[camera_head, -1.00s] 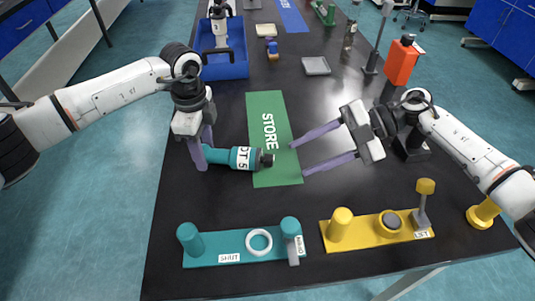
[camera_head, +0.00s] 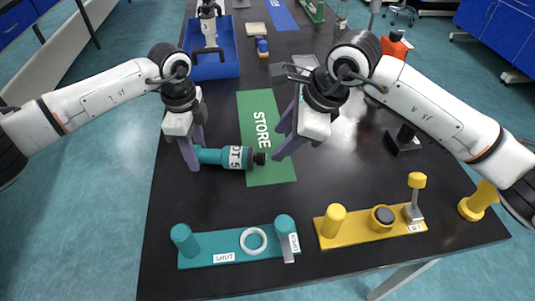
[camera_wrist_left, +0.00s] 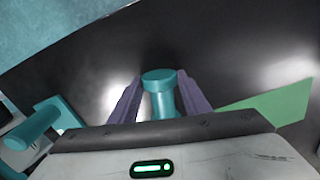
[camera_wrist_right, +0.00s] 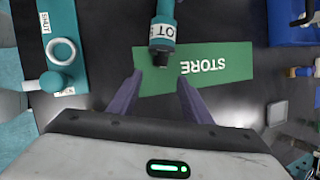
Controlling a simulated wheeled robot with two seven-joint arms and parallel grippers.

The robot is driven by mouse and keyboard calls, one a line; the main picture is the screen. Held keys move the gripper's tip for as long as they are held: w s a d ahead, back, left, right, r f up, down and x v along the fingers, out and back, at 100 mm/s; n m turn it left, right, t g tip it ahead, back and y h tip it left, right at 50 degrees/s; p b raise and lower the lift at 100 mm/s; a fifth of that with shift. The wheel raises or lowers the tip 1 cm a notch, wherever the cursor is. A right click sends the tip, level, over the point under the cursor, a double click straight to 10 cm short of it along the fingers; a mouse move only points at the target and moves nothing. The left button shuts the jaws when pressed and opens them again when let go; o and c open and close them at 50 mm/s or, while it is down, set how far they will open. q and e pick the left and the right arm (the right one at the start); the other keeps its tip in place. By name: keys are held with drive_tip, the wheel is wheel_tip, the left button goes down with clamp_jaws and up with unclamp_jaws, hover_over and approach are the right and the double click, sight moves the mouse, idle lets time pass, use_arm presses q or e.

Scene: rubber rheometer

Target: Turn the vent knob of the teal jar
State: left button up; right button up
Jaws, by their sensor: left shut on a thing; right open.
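The teal jar (camera_head: 228,157) lies on its side with a white label, its dark end knob (camera_head: 259,158) pointing right over the green STORE mat (camera_head: 265,178). My left gripper (camera_head: 198,155) is shut on the jar's narrower left end; the left wrist view shows this teal end (camera_wrist_left: 160,92) between the fingers. My right gripper (camera_head: 279,145) is open and empty, just right of the knob. In the right wrist view the jar (camera_wrist_right: 164,28) points its knob (camera_wrist_right: 161,57) toward the gap between the open fingers (camera_wrist_right: 160,78), apart from them. Whether the jar touches the table is unclear.
A teal SHUT fixture (camera_head: 210,247) with posts and a white ring, and a yellow fixture (camera_head: 352,233), stand at the table's front. A blue bin (camera_head: 225,62) is at the back left. A black block (camera_head: 403,142) and a red bottle (camera_head: 396,45) are at right.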

sight(259, 159)
drive_tip(key=x, duration=0.9)
drive_tip(key=c, duration=1.1)
drive_tip(key=shift+w+m+g, duration=0.25)
drive_tip(key=shift+m+g, duration=0.05)
drive_tip(key=shift+g, duration=0.9)
drive_tip(key=o, duration=1.1)
